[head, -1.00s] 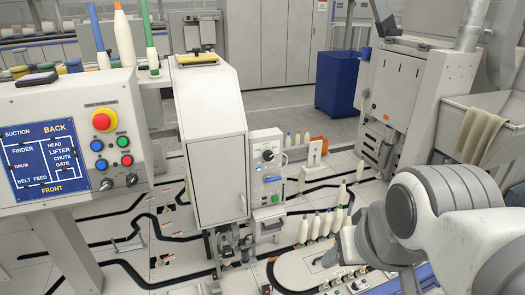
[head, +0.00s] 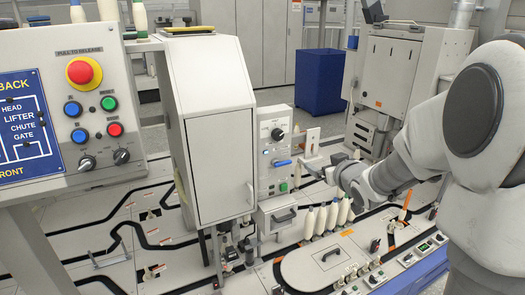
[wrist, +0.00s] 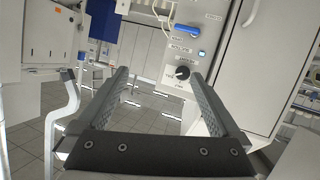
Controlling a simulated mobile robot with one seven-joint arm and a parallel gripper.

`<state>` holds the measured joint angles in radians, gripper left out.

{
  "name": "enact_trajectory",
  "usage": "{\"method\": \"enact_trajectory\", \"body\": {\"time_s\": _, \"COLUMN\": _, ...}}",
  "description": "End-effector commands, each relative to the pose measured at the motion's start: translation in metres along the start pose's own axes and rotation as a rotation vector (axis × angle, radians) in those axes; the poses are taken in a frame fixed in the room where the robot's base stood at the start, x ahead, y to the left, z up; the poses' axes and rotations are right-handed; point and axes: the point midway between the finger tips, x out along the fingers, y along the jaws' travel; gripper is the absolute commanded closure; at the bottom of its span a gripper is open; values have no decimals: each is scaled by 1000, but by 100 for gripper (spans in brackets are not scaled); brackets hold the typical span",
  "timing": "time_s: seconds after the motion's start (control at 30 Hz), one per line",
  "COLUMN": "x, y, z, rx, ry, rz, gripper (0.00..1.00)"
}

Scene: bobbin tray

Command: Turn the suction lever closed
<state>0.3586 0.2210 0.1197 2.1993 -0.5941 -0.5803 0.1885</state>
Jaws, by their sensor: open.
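A blue lever (head: 283,163) lies roughly level on the front of a light grey control box (head: 269,150), below a black round knob (head: 277,134). I take it for the suction lever; its labels are too small to read. In the wrist view the blue lever (wrist: 187,30) shows beyond the fingertips, past the black knob (wrist: 182,72), with the box appearing upside down. My gripper (head: 312,163) is just right of the box, apart from the lever. In the wrist view my gripper (wrist: 160,77) has its fingers wide apart with nothing between them.
A tall grey cabinet (head: 218,160) stands directly left of the box. A panel with a red button (head: 84,72) is at left. A blue bin (head: 305,82) stands behind on open floor.

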Motion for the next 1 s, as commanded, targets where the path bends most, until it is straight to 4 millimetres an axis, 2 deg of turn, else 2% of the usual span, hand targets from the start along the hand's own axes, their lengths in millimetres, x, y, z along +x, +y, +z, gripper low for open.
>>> {"method": "enact_trajectory", "body": {"time_s": 0.03, "x": 20, "y": -3, "z": 29, "rx": 15, "ry": 37, "rz": -34, "gripper": 0}}
{"method": "enact_trajectory", "body": {"time_s": 0.1, "x": 37, "y": -8, "z": 46, "rx": 30, "ry": 103, "rz": -83, "gripper": 0}}
{"method": "enact_trajectory", "body": {"time_s": 0.23, "x": 57, "y": -16, "z": 73, "rx": 73, "ry": 214, "rz": -166, "gripper": 0}}
{"method": "enact_trajectory", "body": {"time_s": 0.4, "x": 67, "y": -22, "z": 93, "rx": 121, "ry": 311, "rz": -237, "gripper": 0}}
{"method": "enact_trajectory", "body": {"time_s": 0.67, "x": 78, "y": -28, "z": 93, "rx": 137, "ry": 352, "rz": -265, "gripper": 0}}
{"method": "enact_trajectory", "body": {"time_s": 1.0, "x": 138, "y": -43, "z": 71, "rx": 136, "ry": 351, "rz": -264, "gripper": 0}}
